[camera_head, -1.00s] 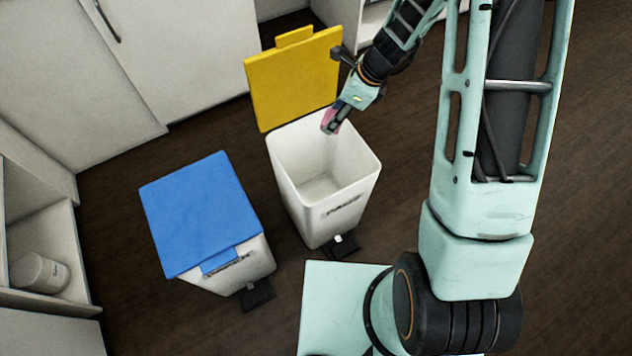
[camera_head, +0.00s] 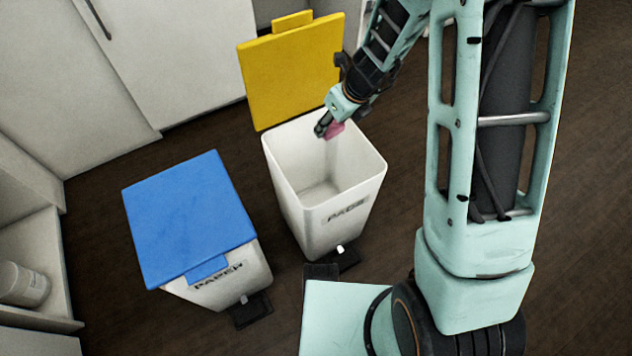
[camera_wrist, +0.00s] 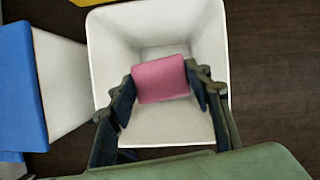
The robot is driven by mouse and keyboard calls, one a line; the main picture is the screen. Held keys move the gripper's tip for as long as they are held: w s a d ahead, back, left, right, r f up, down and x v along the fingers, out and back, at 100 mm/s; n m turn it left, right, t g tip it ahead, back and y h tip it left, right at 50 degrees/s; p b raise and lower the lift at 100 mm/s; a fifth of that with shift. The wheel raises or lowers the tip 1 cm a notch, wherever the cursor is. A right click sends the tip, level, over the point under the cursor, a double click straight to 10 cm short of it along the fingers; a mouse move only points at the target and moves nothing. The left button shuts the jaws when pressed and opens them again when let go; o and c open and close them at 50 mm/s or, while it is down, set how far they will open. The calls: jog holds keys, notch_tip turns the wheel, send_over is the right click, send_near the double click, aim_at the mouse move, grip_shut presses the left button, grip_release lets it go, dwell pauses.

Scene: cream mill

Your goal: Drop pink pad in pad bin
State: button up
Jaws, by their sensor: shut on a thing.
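The pink pad (camera_wrist: 160,80) is held between the two fingers of my gripper (camera_wrist: 160,88) in the wrist view, with the white bin's inside behind it. In the head view the pad (camera_head: 335,130) shows as a small pink patch at my gripper (camera_head: 326,128). My gripper is over the pad bin (camera_head: 345,213), near its back right part, and shut on the pad. The bin is white, marked "PADS", and its yellow lid (camera_head: 292,70) stands open. The bin's inside (camera_wrist: 160,128) looks empty where it shows.
A white paper bin (camera_head: 222,285) with a shut blue lid (camera_head: 188,215) stands to the left. White cabinets (camera_head: 165,60) are behind. A shelf with a white canister (camera_head: 22,284) is at the left edge. Dark wooden floor (camera_head: 110,165) is bare around the bins.

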jog(key=shift+f+b, duration=1.65)
jog(key=shift+f, duration=0.3)
jog(key=o, duration=1.3)
jog(key=shift+c, duration=0.2)
jog(key=shift+r, duration=0.1)
jog(key=v, duration=1.2)
jog(key=shift+w, duration=0.1)
